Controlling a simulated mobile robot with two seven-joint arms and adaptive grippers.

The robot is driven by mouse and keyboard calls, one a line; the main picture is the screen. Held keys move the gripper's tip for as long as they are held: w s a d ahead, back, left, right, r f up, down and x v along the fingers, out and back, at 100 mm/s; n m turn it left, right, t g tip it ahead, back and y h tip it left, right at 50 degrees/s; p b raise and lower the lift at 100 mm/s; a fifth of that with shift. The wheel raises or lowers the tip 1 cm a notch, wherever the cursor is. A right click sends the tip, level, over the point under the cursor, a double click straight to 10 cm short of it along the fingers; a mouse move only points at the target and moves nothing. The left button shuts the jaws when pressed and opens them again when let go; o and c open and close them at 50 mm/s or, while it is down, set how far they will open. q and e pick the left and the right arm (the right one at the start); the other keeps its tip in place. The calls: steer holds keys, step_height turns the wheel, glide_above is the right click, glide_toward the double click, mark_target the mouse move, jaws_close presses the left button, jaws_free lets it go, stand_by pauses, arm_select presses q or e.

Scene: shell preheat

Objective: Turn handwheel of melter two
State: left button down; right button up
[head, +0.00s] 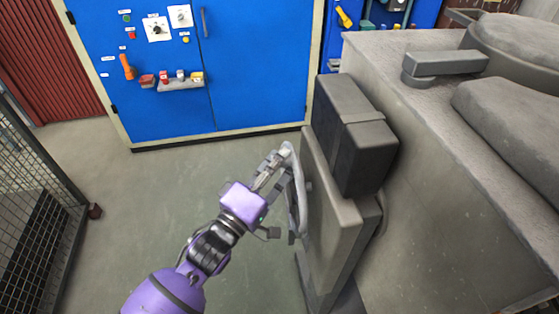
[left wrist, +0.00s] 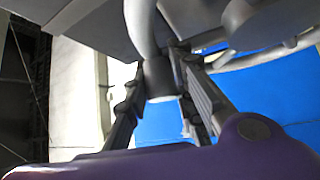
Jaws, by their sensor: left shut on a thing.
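The handwheel (head: 300,199) is a pale grey ring seen nearly edge-on in the head view. It stands at the side of a grey panel box in front of the melter (head: 430,170). My left gripper (head: 280,160) is shut on its rim near the top. In the left wrist view the wheel's curved grey rim (left wrist: 140,28) runs down to the fingers of my left gripper (left wrist: 160,80), and spokes and hub show at the upper right. Part of the wheel is hidden by my gripper. My right gripper is not in view.
A blue cabinet (head: 255,75) with switches, knobs and an orange handle (head: 127,66) stands at the back. A wire mesh fence (head: 35,180) is at the left. A dark box (head: 355,140) sits beside the melter behind the wheel. Open floor lies between fence and wheel.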

arm_select(q)
steer(key=shift+s+d+r, duration=0.1)
steer(key=shift+s, duration=0.05)
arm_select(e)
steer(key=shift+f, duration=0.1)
arm_select(q)
steer(key=s+m+b, duration=0.1)
steer(key=m+g+h+b, duration=0.4)
steer(key=m+h+b, duration=0.7)
steer(key=m+b, duration=0.3)
glide_toward(300, 202)
steer(key=shift+m, duration=0.3)
steer(key=p+x, duration=0.1)
steer(key=x, duration=0.5)
steer(key=shift+w+d+r, duration=0.1)
step_height(300, 202, down, 12)
steer(key=m+g+b, duration=1.4)
steer(key=m+g, duration=0.8)
steer(key=m, duration=0.4)
steer(key=shift+r+g+y, duration=0.2)
steer(key=shift+g+y, duration=0.1)
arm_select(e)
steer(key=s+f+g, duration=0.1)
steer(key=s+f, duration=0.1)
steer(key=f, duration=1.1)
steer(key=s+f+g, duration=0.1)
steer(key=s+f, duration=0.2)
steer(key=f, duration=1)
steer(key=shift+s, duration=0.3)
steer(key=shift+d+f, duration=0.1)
